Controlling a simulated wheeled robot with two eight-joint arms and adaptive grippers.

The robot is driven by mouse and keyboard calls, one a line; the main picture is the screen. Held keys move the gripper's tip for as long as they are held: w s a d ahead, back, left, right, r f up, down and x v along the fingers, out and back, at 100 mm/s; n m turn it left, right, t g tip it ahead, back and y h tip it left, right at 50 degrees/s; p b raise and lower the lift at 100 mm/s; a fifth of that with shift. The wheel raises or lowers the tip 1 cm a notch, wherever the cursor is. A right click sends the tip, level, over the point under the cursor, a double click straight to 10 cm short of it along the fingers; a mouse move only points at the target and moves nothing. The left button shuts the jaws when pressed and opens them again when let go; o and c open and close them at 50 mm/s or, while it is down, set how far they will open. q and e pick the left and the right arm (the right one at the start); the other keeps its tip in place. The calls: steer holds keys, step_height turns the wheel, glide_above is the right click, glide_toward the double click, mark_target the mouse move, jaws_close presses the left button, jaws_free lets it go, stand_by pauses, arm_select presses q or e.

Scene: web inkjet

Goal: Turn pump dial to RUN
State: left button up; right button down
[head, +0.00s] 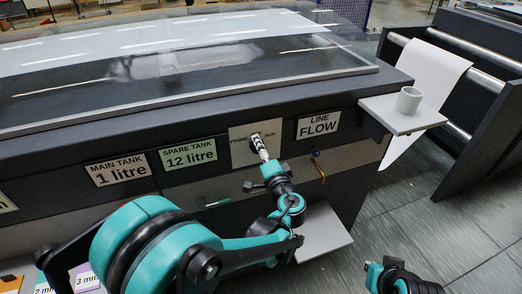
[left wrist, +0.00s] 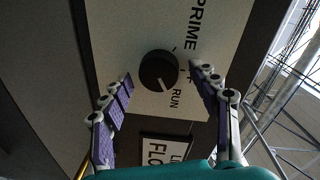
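The pump dial (left wrist: 158,70) is a round black knob on a pale plate (left wrist: 130,35), with PRIME, a partly covered label and RUN around it in the left wrist view. A pale mark shows on the knob's edge on the RUN side. My left gripper (left wrist: 161,74) is open, its fingers apart on either side of the knob; I cannot tell whether they touch it. In the head view my left gripper (head: 259,147) is at the plate (head: 240,132) and mostly covers the dial. Part of my right arm shows at the bottom right; its fingers are not visible.
Beside the plate are labels MAIN TANK (head: 119,171), SPARE TANK (head: 188,154) and LINE FLOW (head: 318,125). A grey shelf (head: 403,114) bears a cup (head: 408,100). White paper (head: 425,85) runs over rollers. Floor at right is clear.

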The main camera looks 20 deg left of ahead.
arm_select(q)
steer(key=v, duration=1.2)
steer(key=shift+a, duration=0.1)
steer(key=s+a+f+n+g+h, duration=0.35)
steer(key=s+a+f+g, duration=0.3)
steer(key=a, duration=0.35)
steer(key=s+d+f+n+g+h, duration=0.1)
steer(key=s+n+h, duration=0.3)
steer(key=s, duration=0.5)
steer(key=shift+d+f+h, duration=0.8)
steer(key=shift+d+h, duration=0.05)
steer(key=shift+d, duration=0.05)
steer(key=shift+n, duration=0.25)
